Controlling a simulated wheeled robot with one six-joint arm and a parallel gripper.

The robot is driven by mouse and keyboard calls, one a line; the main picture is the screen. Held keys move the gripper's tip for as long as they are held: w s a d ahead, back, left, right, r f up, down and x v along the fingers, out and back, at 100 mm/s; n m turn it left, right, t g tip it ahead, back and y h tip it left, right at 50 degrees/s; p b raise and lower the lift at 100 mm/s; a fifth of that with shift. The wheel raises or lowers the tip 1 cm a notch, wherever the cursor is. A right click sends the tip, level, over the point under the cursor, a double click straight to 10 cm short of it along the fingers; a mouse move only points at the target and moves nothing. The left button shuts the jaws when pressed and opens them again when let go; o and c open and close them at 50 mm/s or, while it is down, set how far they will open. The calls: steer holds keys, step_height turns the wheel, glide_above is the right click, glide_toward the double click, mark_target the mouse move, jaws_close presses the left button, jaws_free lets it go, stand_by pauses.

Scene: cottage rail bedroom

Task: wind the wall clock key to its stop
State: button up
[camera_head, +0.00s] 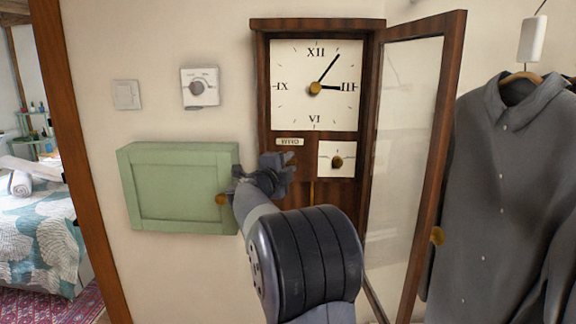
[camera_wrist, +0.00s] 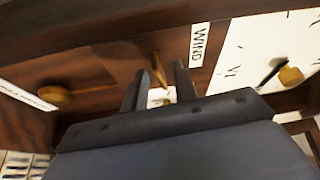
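The wooden wall clock (camera_head: 261,80) hangs with its glazed door (camera_head: 405,130) swung open to the right. Its white face (camera_head: 345,55) has roman numerals and two dark hands. A "WIND" label (camera_head: 289,141) sits below the face; it also shows in the wrist view (camera_wrist: 199,45). My gripper (camera_head: 272,172) is just below and left of the label in the head view and covers the key there. In the wrist view a thin brass piece, apparently the winding key (camera_wrist: 158,70), shows between my open fingers (camera_wrist: 160,75), with gaps on both sides. Contact cannot be told.
Another brass knob (camera_wrist: 55,95) shows in the wrist view. A green wall box (camera_head: 180,185) is left of my gripper. A grey shirt (camera_head: 505,190) hangs right of the door.

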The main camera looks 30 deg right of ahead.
steer(key=b+v, duration=0.2)
steer(key=v, duration=0.8)
steer(key=shift+s+a+b, duration=0.25)
steer(key=shift+a+b, duration=0.1)
steer(key=shift+b, duration=0.05)
steer(key=p+x, duration=0.3)
steer(key=x, duration=0.7)
steer(key=shift+w+d, duration=0.2)
steer(key=shift+d, duration=0.1)
